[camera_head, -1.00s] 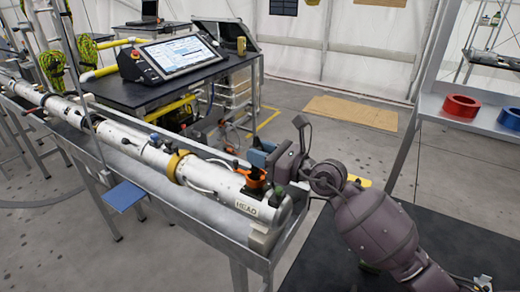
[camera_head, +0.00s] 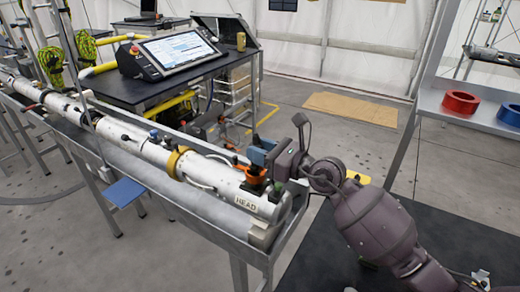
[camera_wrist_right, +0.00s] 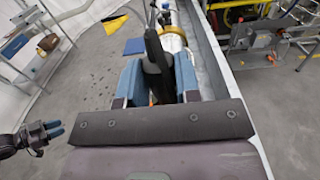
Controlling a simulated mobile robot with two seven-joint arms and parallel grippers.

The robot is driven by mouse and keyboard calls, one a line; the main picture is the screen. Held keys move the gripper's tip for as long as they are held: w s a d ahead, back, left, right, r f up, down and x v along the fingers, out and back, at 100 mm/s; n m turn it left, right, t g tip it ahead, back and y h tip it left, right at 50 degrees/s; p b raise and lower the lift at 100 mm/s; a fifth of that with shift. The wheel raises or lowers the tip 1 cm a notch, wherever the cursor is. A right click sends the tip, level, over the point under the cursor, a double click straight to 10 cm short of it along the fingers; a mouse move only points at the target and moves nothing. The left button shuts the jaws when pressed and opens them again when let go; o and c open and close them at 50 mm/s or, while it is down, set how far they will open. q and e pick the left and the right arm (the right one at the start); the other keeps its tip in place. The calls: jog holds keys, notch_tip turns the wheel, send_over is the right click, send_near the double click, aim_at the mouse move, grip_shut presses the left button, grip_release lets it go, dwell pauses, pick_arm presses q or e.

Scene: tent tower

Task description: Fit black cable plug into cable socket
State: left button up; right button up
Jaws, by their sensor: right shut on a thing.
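My right gripper (camera_head: 262,153), with blue fingers, is over the HEAD end of the long white tube (camera_head: 215,176), close above an orange fitting (camera_head: 250,178). In the right wrist view my right gripper (camera_wrist_right: 158,82) is shut on the black cable plug (camera_wrist_right: 155,60), which stands upright between the fingers. The plug's lower end is hidden by the gripper. I cannot pick out the cable socket for sure, nor tell whether the plug touches it. My left gripper (camera_wrist_right: 52,129) shows small at the left of the right wrist view, away from the tube; its opening is unclear.
The tube lies in a long metal trough (camera_head: 190,205) with raised edges. A black table with a control screen (camera_head: 178,52) stands behind it. Red (camera_head: 460,102) and blue (camera_head: 509,115) tape rolls sit on a shelf at right.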

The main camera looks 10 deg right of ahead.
dwell(0.4)
dwell(0.3)
dwell(0.6)
jog(key=shift+p, duration=0.35)
jog(key=shift+f+b, duration=0.35)
jog(key=shift+f, duration=0.15)
jog(key=shift+f, duration=0.25)
jog(key=shift+f, duration=0.15)
jog(key=shift+f+b, duration=0.1)
jog(key=shift+b, duration=0.2)
